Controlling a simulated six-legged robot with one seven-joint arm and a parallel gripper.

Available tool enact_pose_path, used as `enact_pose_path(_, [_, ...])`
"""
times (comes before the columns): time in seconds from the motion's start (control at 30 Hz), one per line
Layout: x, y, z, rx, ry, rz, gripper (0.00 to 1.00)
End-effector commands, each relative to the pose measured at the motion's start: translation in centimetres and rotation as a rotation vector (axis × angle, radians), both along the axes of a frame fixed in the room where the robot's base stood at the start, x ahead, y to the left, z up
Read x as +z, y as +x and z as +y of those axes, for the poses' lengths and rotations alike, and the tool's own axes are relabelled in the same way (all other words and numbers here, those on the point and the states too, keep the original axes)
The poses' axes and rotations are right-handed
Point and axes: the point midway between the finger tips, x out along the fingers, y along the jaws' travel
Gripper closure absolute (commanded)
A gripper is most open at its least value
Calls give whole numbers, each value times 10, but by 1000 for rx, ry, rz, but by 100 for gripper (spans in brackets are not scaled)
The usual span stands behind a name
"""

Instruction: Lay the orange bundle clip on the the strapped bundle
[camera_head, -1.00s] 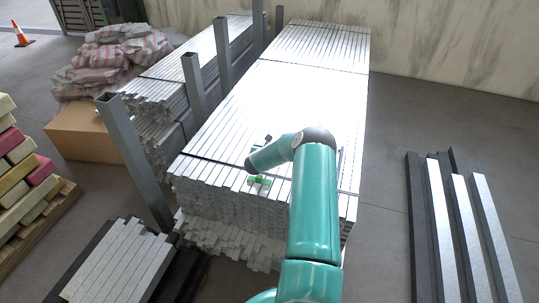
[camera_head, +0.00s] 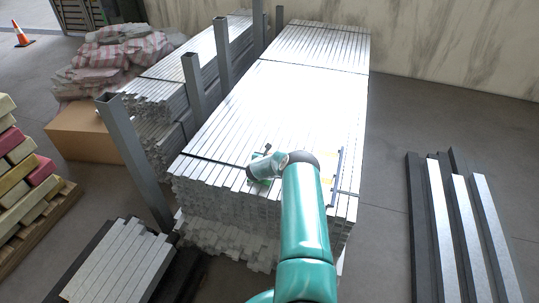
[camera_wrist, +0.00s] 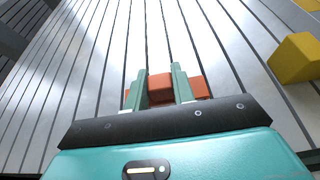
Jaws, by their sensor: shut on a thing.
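The strapped bundle (camera_head: 285,95) is a long stack of shiny metal bars with dark straps across it. My gripper (camera_wrist: 162,86) is shut on the orange bundle clip (camera_wrist: 162,92), whose orange ends show beside the fingers in the wrist view. The clip is over the bundle's top bars; whether it touches them I cannot tell. In the head view my gripper (camera_head: 262,167) is over the near end of the bundle, and the clip is not clearly visible there.
A yellow block (camera_wrist: 296,58) lies on the bars right of the gripper. A thin dark blue bar (camera_head: 338,175) lies near the bundle's right edge. Grey upright posts (camera_head: 133,155) stand along the left side. Dark beams (camera_head: 460,225) lie on the floor at right.

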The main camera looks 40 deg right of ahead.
Motion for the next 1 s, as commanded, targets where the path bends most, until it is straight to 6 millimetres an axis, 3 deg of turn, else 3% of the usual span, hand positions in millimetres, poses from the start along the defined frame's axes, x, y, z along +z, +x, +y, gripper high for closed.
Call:
enact_pose_path(0.03, [-1, 0, 0, 0, 0, 0, 69])
enact_pose_path(0.1, [0, 0, 0, 0, 0, 0, 55])
enact_pose_path(0.13, [0, 0, 0, 0, 0, 0, 53])
enact_pose_path(0.57, [5, -2, 5, 0, 1, 0, 53])
enact_pose_path(1.0, [31, -32, 61, 2, 1, 2, 53])
